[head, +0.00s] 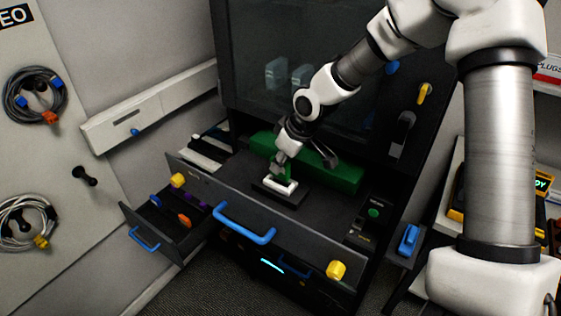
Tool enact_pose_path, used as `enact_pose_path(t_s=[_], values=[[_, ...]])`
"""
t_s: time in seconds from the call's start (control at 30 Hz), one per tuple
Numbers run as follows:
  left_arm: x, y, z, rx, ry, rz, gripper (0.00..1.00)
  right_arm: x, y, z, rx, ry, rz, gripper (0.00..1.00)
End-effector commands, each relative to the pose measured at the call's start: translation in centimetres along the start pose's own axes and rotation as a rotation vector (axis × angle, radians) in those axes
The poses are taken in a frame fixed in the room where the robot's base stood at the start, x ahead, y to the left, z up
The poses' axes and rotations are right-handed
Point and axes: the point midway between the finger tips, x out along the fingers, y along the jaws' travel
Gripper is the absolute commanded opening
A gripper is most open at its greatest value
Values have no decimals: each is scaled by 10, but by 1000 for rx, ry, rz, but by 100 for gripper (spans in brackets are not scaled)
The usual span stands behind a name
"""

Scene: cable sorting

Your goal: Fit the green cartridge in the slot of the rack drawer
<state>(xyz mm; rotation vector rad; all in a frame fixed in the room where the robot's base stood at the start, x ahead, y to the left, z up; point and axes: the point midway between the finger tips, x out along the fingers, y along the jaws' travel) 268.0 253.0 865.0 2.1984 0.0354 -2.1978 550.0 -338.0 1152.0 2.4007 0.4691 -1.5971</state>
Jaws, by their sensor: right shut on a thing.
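The rack drawer (222,186) is pulled out, with a blue handle (245,222) on its front. In it a dark block with a white-rimmed slot (291,190) stands near the middle. My right gripper (280,164) reaches down over this block from the upper right. It is shut on the small green cartridge (283,173), which is partly hidden by the fingers. The cartridge is right at the white rim; I cannot tell whether its lower end is inside the slot. My left gripper is not in view.
A long green block (344,177) lies behind the slot, close to my right gripper. A dark panel with a green button (373,212) is at the drawer's right. A small open drawer (165,222) holds coloured plugs at left. Coiled cables (35,70) hang on the wall.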

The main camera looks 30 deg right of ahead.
Motion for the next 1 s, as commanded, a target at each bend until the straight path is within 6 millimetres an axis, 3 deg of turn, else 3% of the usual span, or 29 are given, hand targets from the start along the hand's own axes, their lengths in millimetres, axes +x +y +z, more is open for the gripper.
enact_pose_path(t_s=[1.0], values=[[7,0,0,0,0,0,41,9,0,4,1,0,0,0]])
